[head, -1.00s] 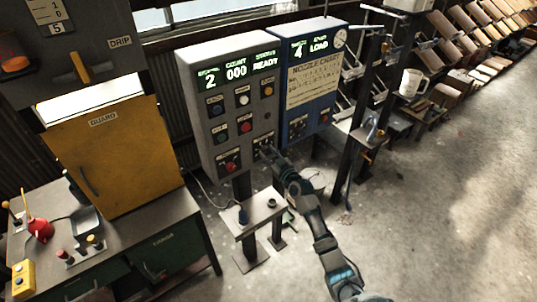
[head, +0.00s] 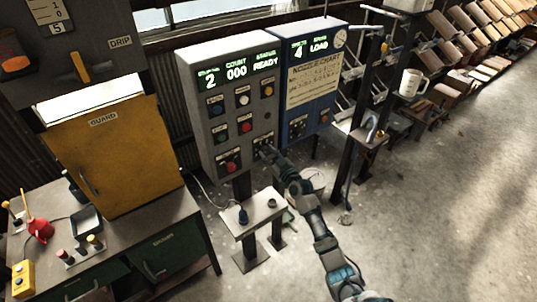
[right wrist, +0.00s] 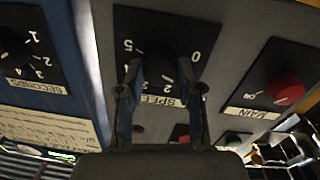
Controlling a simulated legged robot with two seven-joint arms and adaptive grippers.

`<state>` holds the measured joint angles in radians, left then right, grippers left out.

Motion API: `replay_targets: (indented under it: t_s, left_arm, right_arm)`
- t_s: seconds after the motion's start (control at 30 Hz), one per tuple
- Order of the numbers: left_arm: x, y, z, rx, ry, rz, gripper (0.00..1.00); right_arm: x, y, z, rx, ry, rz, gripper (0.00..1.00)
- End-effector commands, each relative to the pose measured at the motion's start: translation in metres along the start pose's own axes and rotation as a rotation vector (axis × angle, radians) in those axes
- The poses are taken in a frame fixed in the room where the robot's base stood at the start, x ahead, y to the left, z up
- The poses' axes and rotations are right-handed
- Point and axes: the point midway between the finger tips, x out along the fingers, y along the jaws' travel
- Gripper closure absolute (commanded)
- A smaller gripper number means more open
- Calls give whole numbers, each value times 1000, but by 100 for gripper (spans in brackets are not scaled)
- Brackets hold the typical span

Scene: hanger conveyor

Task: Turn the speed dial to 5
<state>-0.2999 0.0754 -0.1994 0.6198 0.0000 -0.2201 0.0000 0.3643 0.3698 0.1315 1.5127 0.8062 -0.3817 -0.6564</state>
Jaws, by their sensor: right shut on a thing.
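The speed dial (right wrist: 157,68) is a dark knob on a black plate on the grey control box (head: 205,75). In the right wrist view its scale shows a 0 at the right and a 5 at the left, with a 2 beside the knob; other marks are partly covered. My right gripper (right wrist: 160,84) is shut on the dial, one finger on each side. In the head view the gripper (head: 264,152) reaches the lower right of the grey box and hides the dial. The box's lit display (head: 237,70) reads 2, 000 and READY. My left gripper is not in view.
A red MAIN knob (right wrist: 285,91) is beside the dial plate. The blue box (head: 313,75) with a SECONDS dial (right wrist: 12,52) adjoins the grey box. A small stand (head: 250,220) is below. Open floor lies to the right.

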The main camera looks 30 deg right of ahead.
Motion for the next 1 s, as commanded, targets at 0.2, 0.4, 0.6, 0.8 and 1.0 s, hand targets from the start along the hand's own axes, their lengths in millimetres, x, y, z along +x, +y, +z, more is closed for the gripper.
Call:
replay_targets:
  t_s: [0.2, 0.4, 0.6, 0.8, 1.0]
  left_arm:
    - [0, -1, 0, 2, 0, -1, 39]
    - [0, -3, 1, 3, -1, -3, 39]
    - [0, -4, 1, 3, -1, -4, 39]
    - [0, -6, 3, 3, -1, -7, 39]
    - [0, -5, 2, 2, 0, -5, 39]
  right_arm:
    - [-1, -3, 9, 1, -19, -8, 99]
    - [-1, -3, 9, 1, -19, -8, 57]
    - [0, -2, 5, 1, -11, -4, 39]
    - [-3, -1, 2, 0, -5, -2, 39]
    - [-29, -1, 4, -3, -6, -2, 39]
